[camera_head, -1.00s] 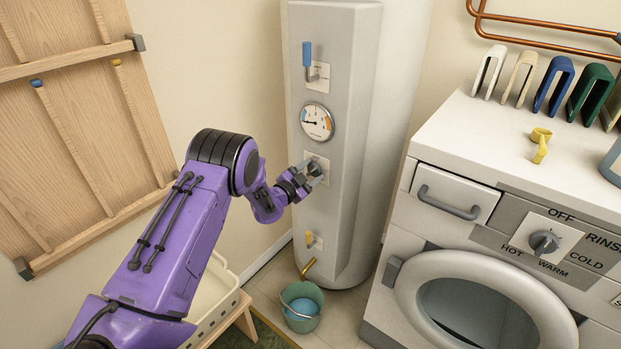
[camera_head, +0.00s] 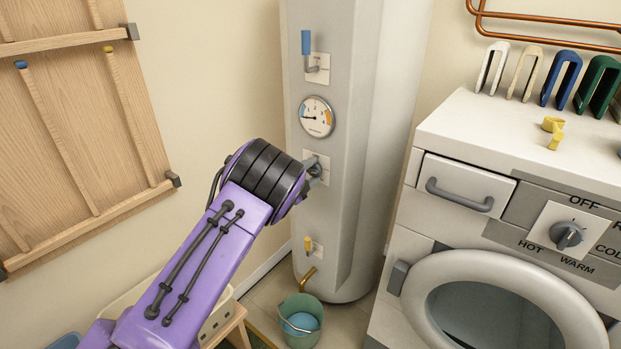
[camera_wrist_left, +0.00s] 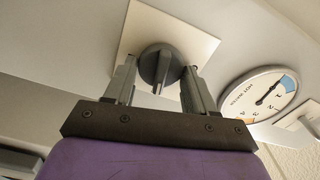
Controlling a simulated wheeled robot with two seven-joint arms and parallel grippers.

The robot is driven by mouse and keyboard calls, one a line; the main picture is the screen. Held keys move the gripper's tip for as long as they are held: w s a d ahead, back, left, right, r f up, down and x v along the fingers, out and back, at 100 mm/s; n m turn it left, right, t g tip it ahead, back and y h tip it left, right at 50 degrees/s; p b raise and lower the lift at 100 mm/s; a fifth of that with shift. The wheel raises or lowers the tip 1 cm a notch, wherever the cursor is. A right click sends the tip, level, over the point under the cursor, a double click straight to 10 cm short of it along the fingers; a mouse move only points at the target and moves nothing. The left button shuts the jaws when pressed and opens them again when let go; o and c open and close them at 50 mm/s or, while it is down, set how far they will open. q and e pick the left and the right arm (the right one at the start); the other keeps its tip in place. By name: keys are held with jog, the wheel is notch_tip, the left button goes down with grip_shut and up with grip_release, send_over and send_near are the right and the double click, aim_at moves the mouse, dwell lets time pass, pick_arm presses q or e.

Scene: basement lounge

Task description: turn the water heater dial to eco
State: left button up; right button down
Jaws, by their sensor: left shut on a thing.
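The water heater (camera_head: 350,230) is a tall pale cylinder with a flat front panel. Its dark grey dial (camera_wrist_left: 152,66) sits on a square white plate (camera_wrist_left: 187,38), below the round gauge (camera_head: 316,117). My left gripper (camera_wrist_left: 160,76) is shut on the dial, one finger on each side of it in the left wrist view. In the head view my purple left arm covers most of the gripper and part of the dial plate (camera_head: 310,157). No setting words can be read on the plate. My right gripper is not in view.
A blue-handled lever (camera_head: 306,44) is above the gauge and a yellow-handled tap (camera_head: 308,244) is below the dial. A green bucket (camera_head: 301,322) stands on the floor. The washing machine (camera_head: 440,150) is at the right, a wooden rack (camera_head: 75,120) at the left.

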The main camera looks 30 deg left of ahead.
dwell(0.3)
pick_arm(q)
jog(key=o, duration=1)
jog(key=s, duration=0.3)
jog(key=s+b, duration=0.1)
jog(key=s, duration=0.3)
jog(key=s+b, duration=0.1)
jog(key=s, duration=0.2)
jog(key=shift+s+a, duration=0.3)
jog(key=shift+a, duration=0.1)
